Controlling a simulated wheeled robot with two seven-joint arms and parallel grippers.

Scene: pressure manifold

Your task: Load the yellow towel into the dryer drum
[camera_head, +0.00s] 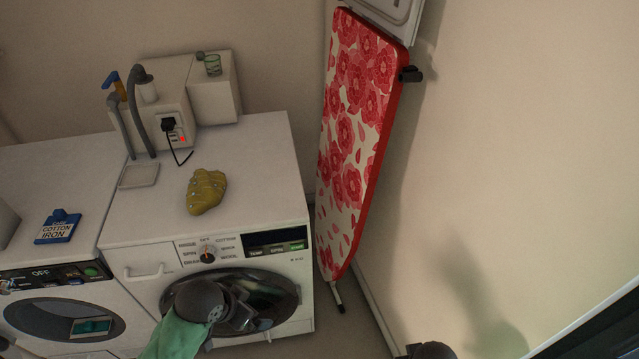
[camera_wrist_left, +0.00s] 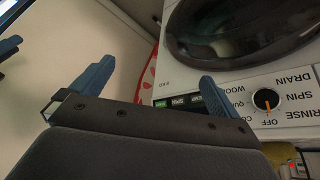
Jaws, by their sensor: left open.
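The yellow towel (camera_head: 206,191) lies bunched on top of the right-hand white machine (camera_head: 262,160). It has small pale spots. That machine's round dark door (camera_head: 275,290) is shut and also shows in the left wrist view (camera_wrist_left: 235,30). The left-hand machine (camera_head: 60,165) has a round dark door (camera_head: 50,318) too; I cannot tell for certain which one is the dryer. My left gripper (camera_head: 250,318) is open and empty in front of the right-hand door, with blue fingers in the wrist view (camera_wrist_left: 157,88). A blue tip at that view's left edge may belong to my right gripper.
The right-hand machine has a dial (camera_head: 206,253). Behind the towel stand a white box with a plugged cable (camera_head: 168,124), a grey hose and a small tray (camera_head: 139,175). A floral ironing board (camera_head: 352,140) leans at right.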

